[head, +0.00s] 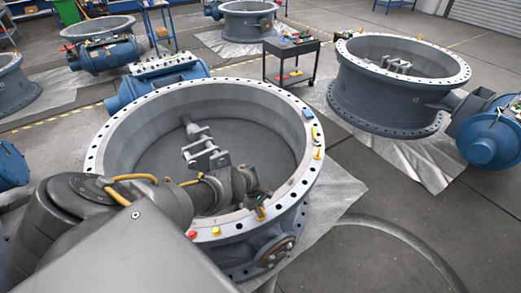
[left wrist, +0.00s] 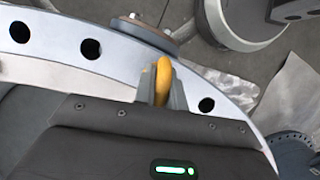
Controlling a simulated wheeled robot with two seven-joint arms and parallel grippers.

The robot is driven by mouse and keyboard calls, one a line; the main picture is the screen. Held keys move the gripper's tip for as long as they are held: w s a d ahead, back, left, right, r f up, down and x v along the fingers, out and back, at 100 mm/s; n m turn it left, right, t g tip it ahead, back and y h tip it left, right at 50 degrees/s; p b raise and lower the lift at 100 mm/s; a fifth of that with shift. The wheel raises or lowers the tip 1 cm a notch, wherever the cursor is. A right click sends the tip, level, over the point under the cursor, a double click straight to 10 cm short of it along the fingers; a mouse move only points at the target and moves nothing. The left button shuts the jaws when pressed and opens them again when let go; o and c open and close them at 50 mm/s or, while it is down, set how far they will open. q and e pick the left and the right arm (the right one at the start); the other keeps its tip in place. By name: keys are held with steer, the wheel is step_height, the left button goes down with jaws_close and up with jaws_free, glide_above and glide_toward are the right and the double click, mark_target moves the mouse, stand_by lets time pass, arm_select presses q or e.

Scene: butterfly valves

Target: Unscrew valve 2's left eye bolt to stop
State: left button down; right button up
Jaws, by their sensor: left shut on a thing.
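The near valve (head: 205,102) is a large grey ring with a drilled flange, filling the middle of the head view. A yellow eye bolt (head: 261,214) stands at its front right flange. My left gripper (head: 258,206) reaches over the ring and is shut on this eye bolt. In the left wrist view the yellow eye bolt (left wrist: 163,78) is upright between the two grey fingers of my left gripper (left wrist: 161,92). Its threaded end is hidden. An orange eye bolt (head: 318,153) shows on the right side of the flange. My right gripper is not in view.
Small red (head: 192,235) and yellow (head: 216,231) pieces sit on the front flange near my arm. A blue piece (head: 307,113) lies at the right. A black tool cart (head: 291,65) and another valve (head: 400,95) stand behind. Floor at lower right is open.

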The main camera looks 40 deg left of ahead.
arm_select(q)
steer(key=shift+n, duration=0.6)
steer(key=c, duration=1.5)
jaws_free()
steer(key=shift+o, duration=0.2)
